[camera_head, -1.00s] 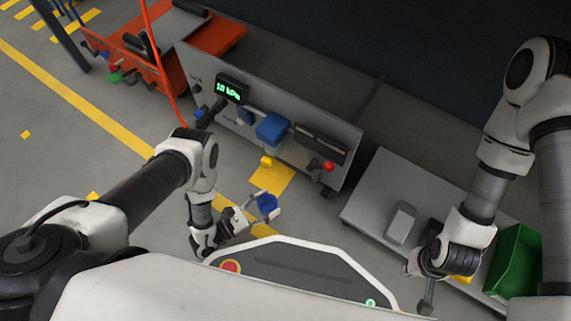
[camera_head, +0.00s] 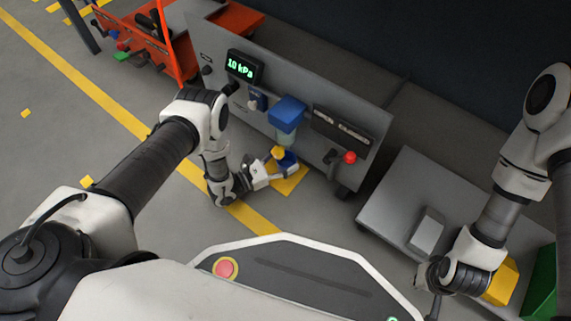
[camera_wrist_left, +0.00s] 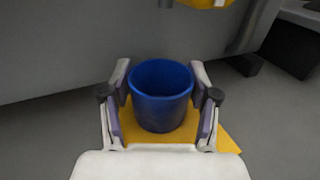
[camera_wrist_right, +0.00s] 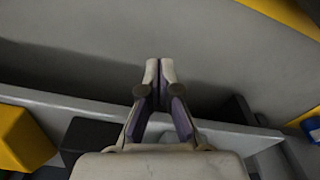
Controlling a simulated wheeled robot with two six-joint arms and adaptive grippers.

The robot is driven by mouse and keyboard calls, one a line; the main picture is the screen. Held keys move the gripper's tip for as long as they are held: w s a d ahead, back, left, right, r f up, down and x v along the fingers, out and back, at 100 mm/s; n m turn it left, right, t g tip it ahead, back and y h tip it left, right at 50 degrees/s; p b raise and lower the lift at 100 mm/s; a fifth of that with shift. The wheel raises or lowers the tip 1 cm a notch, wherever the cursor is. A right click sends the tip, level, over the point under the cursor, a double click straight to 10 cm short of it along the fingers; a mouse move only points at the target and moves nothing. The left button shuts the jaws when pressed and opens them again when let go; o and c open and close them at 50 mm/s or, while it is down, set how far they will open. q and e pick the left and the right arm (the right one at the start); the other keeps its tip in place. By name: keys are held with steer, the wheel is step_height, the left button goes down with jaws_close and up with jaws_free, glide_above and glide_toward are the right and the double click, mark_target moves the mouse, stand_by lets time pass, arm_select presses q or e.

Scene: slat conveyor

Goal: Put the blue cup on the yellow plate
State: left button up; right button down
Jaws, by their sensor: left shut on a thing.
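The blue cup (camera_head: 288,161) is held upright in my left gripper (camera_head: 277,170), which is shut on it. In the left wrist view the cup (camera_wrist_left: 161,96) sits between the two fingers. The flat yellow plate (camera_head: 292,183) lies on the floor at the foot of the grey machine. The cup is over the plate, which also shows behind and beside the fingers in the left wrist view (camera_wrist_left: 226,143). I cannot tell whether the cup touches it. My right gripper (camera_wrist_right: 159,64) is shut and empty, its fingertips together; it is far to the right of the plate.
A grey machine (camera_head: 305,150) with a display (camera_head: 244,67), a blue unit (camera_head: 288,113), a yellow spout piece (camera_head: 278,152) and a red knob (camera_head: 349,157) stands just behind the cup. A grey bench (camera_head: 400,190) is at right. Floor left of the plate is free.

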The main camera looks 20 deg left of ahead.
arm_select(q)
steer(key=shift+r, duration=0.1)
arm_select(e)
steer(key=shift+r, duration=0.2)
arm_select(q)
steer(key=o, duration=1)
steer(key=shift+o, duration=0.2)
steer(key=shift+s+a+r+p, duration=0.1)
steer(key=shift+p, duration=0.2)
arm_select(e)
steer(key=shift+r, duration=0.15)
arm_select(q)
steer(key=p+v, duration=0.5)
steer(key=v, duration=0.5)
steer(key=shift+s+a+r, duration=0.1)
steer(key=shift+s+a, duration=0.2)
steer(key=shift+s+a+f+p, duration=0.2)
steer(key=shift+s+a+p, duration=0.1)
steer(key=shift+s, duration=0.05)
arm_select(e)
step_height(320, 180, up, 6)
steer(key=s, duration=0.2)
steer(key=shift+g, duration=0.3)
